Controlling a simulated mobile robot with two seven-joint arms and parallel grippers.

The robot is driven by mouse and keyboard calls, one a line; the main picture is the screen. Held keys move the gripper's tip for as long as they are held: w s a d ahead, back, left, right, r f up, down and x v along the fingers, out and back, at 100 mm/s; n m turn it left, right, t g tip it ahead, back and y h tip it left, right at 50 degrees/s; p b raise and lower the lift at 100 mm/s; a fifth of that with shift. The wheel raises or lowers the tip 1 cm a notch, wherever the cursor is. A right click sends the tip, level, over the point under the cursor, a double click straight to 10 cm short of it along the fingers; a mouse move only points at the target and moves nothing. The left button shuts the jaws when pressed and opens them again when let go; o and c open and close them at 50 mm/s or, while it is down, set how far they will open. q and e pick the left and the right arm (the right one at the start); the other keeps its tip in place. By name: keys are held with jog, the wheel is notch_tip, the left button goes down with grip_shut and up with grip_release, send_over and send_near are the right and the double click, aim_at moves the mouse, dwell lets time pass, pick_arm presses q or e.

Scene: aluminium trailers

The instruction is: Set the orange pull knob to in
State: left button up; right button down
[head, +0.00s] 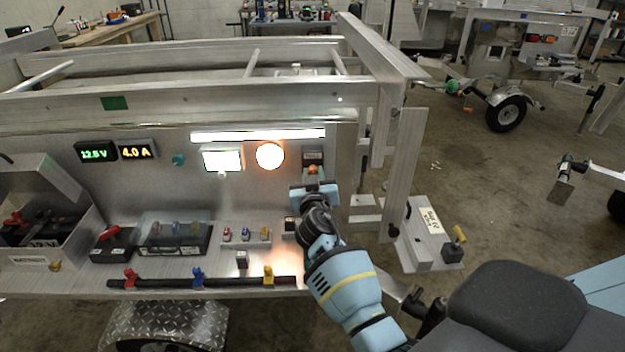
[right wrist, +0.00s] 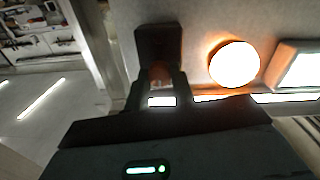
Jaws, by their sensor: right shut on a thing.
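The orange pull knob (head: 313,169) is on the right end of the trailer's upright metal panel, below a small dark label plate. My right gripper (head: 313,180) reaches up to it from below and is shut on it. In the right wrist view the knob (right wrist: 160,72) shows dimly between the two fingers of my right gripper (right wrist: 158,88), in front of a dark square plate (right wrist: 158,42). How far the knob stands out from the panel is hard to tell. My left gripper is not in view.
A bright round orange lamp (head: 270,155) and a lit white screen (head: 222,160) are left of the knob. Green (head: 96,152) and amber (head: 137,149) displays are farther left. Small coloured switches (head: 246,235) stand on the shelf below. An upright metal post (head: 402,170) is close on the right.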

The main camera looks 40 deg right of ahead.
jog(key=shift+r, duration=0.1)
jog(key=c, duration=1.4)
grip_release()
jog(key=shift+w, duration=0.1)
jog(key=shift+o, duration=1.2)
jog(key=shift+w+d, duration=0.1)
jog(key=shift+s, duration=0.2)
jog(key=shift+s+a, duration=0.25)
jog(key=shift+a, duration=0.05)
jog(key=v, duration=0.7)
